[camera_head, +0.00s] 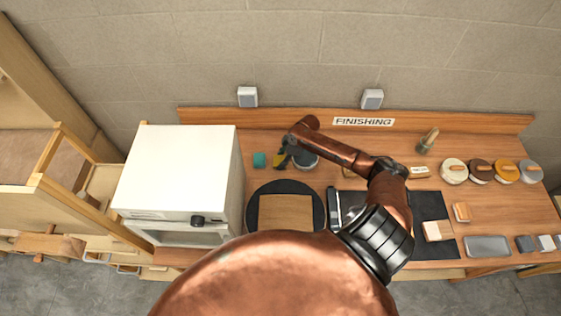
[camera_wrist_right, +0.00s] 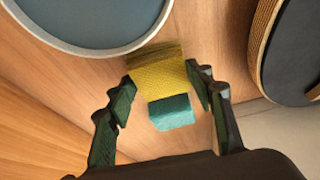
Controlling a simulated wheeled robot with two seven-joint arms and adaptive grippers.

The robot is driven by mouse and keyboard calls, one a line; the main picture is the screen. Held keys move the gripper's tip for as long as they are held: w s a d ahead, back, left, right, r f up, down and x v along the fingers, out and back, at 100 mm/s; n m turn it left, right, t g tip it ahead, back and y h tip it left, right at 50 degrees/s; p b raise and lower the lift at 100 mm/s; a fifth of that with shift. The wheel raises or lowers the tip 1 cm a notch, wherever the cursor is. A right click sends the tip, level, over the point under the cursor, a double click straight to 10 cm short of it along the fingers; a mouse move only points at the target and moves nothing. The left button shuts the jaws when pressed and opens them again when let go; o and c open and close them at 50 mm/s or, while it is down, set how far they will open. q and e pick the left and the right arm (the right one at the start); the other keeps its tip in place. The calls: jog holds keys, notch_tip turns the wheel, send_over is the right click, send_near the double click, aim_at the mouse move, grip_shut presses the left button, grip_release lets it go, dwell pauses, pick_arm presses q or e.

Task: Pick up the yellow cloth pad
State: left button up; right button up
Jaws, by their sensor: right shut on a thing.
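The yellow cloth pad (camera_wrist_right: 160,80) is between the fingers of my right gripper (camera_wrist_right: 165,84) in the right wrist view, with a finger against each side. It also shows as a small yellow patch (camera_head: 280,161) in the head view, mostly hidden by the dark fingers. My right gripper (camera_head: 284,157) is shut on the pad, low over the back of the workbench. A teal block (camera_wrist_right: 172,112) appears just beyond the pad's edge in the wrist view; a teal object (camera_head: 259,160) sits left of the gripper in the head view. My left gripper is not in view.
A round grey-blue-topped container (camera_head: 307,161) stands close right of the gripper. A white oven-like box (camera_head: 180,175) is at left. A black round plate (camera_head: 254,213) bears a wooden board (camera_head: 285,212). The back ledge (camera_head: 220,116) limits the rear.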

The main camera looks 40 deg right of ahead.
aim_at(278, 160)
jog(key=shift+r, duration=0.5)
notch_tip(278, 160, up, 2)
jog(key=shift+r, duration=0.15)
jog(key=s+a+r+b, duration=0.2)
jog(key=s+a+r, duration=0.4)
jog(key=s+r, duration=0.3)
jog(key=s, duration=0.3)
jog(key=shift+s+r+b, duration=0.3)
jog(key=shift+r+b, duration=0.05)
jog(key=shift+b, duration=0.05)
jog(key=o, duration=0.4)
jog(key=c, duration=0.5)
